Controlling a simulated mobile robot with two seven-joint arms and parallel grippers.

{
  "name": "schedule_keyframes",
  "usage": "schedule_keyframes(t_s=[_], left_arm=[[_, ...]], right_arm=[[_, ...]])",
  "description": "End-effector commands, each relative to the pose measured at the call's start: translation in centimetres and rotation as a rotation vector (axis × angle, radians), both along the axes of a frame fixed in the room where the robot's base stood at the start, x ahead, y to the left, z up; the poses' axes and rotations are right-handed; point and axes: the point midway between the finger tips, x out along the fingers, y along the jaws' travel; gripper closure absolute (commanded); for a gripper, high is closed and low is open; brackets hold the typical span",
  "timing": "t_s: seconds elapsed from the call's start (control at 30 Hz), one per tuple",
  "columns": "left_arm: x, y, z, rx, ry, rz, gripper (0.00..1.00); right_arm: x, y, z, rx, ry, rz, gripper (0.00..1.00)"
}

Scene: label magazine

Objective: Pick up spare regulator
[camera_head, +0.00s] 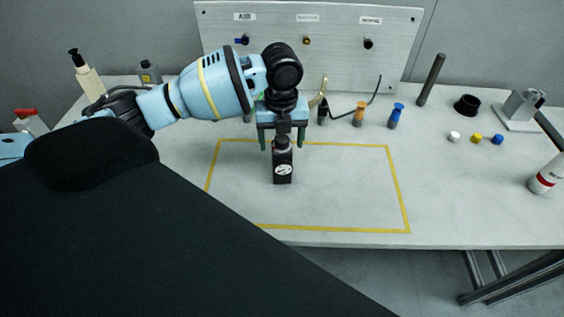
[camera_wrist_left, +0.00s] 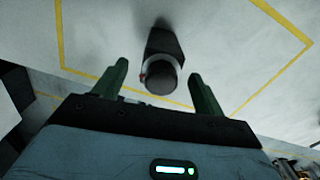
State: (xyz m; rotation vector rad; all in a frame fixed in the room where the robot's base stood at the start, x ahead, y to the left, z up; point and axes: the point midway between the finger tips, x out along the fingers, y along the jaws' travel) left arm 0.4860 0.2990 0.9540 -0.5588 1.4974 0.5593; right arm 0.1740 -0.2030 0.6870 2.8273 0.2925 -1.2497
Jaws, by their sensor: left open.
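The spare regulator appears to be the dark block (camera_head: 283,170) with a round white dial on its front and a grey neck on top. It stands upright inside the yellow taped rectangle on the table. My left gripper (camera_head: 281,146) is above it, pointing down, with its two green fingers apart around the top of the regulator. In the left wrist view the regulator (camera_wrist_left: 162,65) shows between and beyond the open fingers of the gripper (camera_wrist_left: 158,80), with a clear gap on each side. My right gripper is not in view.
A metal panel (camera_head: 320,70) with labelled fittings stands at the back. Small orange (camera_head: 360,114) and blue (camera_head: 396,115) fittings and a dark upright rod (camera_head: 431,80) stand behind the rectangle. A white-and-red can (camera_head: 546,176) is at the right. The taped area right of the regulator is clear.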

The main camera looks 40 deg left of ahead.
Motion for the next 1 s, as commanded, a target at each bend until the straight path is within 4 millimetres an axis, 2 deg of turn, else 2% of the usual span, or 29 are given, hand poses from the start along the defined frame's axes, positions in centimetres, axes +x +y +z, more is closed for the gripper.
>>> schedule_keyframes(t_s=[0.23, 0.57, 1.0], left_arm=[[-0.1, -0.2, -3.4, 0.0, 0.001, 0.0, 0.29], [-0.1, -0.2, -4.0, 0.001, -0.002, -0.001, 0.29], [-0.1, -0.2, -4.0, 0.001, -0.002, -0.001, 0.85]], right_arm=[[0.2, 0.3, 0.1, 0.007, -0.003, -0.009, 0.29], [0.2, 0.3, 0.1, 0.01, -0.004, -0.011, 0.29], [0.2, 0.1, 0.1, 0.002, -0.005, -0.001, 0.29]])
